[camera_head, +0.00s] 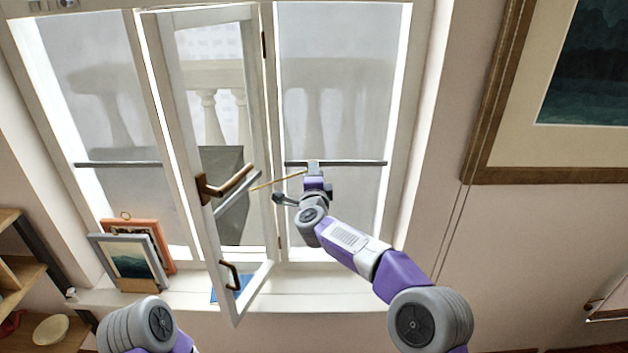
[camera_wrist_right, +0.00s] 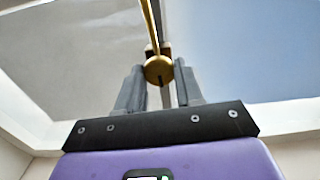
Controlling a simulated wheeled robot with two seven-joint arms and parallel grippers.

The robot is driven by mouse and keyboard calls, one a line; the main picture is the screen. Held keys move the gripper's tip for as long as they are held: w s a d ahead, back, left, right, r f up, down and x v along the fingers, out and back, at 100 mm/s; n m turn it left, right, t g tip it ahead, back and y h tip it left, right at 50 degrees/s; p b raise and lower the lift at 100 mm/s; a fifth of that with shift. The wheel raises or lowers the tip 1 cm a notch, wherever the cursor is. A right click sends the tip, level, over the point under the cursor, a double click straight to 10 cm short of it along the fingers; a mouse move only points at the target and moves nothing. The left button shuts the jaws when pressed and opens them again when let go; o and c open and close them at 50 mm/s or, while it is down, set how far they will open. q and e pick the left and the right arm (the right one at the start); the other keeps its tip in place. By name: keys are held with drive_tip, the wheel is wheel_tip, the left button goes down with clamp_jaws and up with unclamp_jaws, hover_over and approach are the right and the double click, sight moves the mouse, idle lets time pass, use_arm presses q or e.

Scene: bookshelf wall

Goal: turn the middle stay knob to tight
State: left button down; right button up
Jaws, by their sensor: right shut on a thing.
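The middle stay is a thin brass rod (camera_head: 277,180) running from the open window sash (camera_head: 257,293) to the right, ending at my right gripper (camera_head: 313,170). In the right wrist view, the round brass stay knob (camera_wrist_right: 158,70) with a dark slot sits between the two fingers of my right gripper (camera_wrist_right: 160,82). The gripper is shut on the knob. In the head view the knob is hidden by the gripper. How tight the knob is cannot be told. My left gripper is out of view; only part of my left arm shows at the bottom left.
The open sash, with a wooden handle (camera_head: 226,183) and a lower handle (camera_head: 230,275), stands left of my right arm. Picture frames (camera_head: 128,264) lean on the white sill (camera_head: 330,298). A large framed picture (camera_head: 548,174) hangs at right. Shelves (camera_head: 21,272) stand at left.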

drive_tip(key=shift+m, duration=0.4)
drive_tip(key=o, duration=1)
drive_tip(key=s, duration=0.7)
drive_tip(key=shift+s, duration=0.3)
